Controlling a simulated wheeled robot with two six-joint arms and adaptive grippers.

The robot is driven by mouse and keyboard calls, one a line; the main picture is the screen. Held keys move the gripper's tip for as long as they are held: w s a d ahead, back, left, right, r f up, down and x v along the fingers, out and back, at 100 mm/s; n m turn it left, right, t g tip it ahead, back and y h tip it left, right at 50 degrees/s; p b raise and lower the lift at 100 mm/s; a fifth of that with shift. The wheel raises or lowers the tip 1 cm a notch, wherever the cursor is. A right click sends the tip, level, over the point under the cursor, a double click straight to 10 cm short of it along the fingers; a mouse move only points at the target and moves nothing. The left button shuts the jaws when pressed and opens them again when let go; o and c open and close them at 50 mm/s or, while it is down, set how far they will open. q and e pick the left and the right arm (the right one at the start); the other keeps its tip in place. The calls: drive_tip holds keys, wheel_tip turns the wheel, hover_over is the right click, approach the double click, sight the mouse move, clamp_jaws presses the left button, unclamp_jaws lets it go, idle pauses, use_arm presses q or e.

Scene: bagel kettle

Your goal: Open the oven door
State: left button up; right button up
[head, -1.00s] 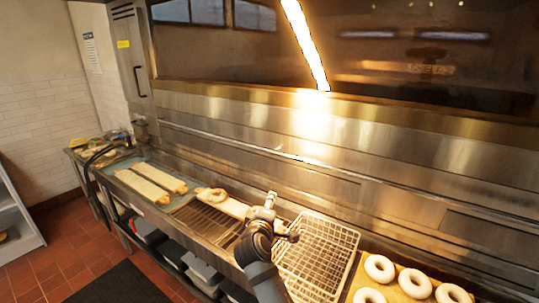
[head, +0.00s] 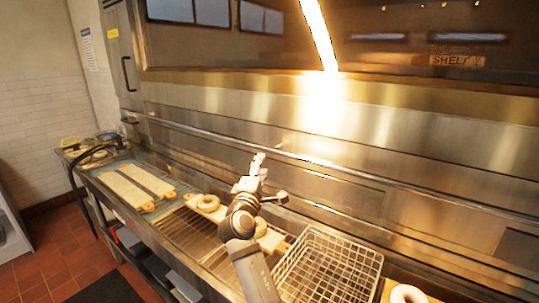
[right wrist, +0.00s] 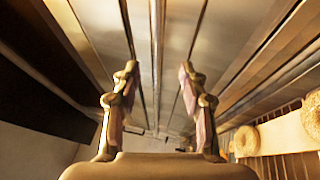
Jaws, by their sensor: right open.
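The oven is a wide stainless steel front with a dark glass window (head: 400,55) along its top. A long horizontal handle bar (head: 330,166) runs across the steel below the window. My right gripper (head: 257,165) is in front of the steel front, its tips overlapping the bar in the head view. In the right wrist view, my right gripper (right wrist: 158,78) is open and empty, with long metal strips of the oven front running between and beyond its fingers. I cannot tell whether it touches the bar. The oven door looks shut. My left gripper is not in view.
Below the oven front runs a counter with dough boards (head: 125,190), a bagel (head: 208,202) on a board, and a wire basket (head: 330,268). Bagels (right wrist: 246,141) also show in the right wrist view.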

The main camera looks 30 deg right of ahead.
sight(268, 151)
drive_tip(key=p+x, duration=0.3)
drive_tip(key=x, duration=0.7)
drive_tip(key=shift+r+p, duration=0.2)
drive_tip(key=shift+p, duration=0.2)
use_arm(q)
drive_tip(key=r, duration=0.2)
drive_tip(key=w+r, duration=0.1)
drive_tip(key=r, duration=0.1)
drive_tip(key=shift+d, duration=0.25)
use_arm(e)
clamp_jaws()
drive_tip(key=shift+f, duration=0.1)
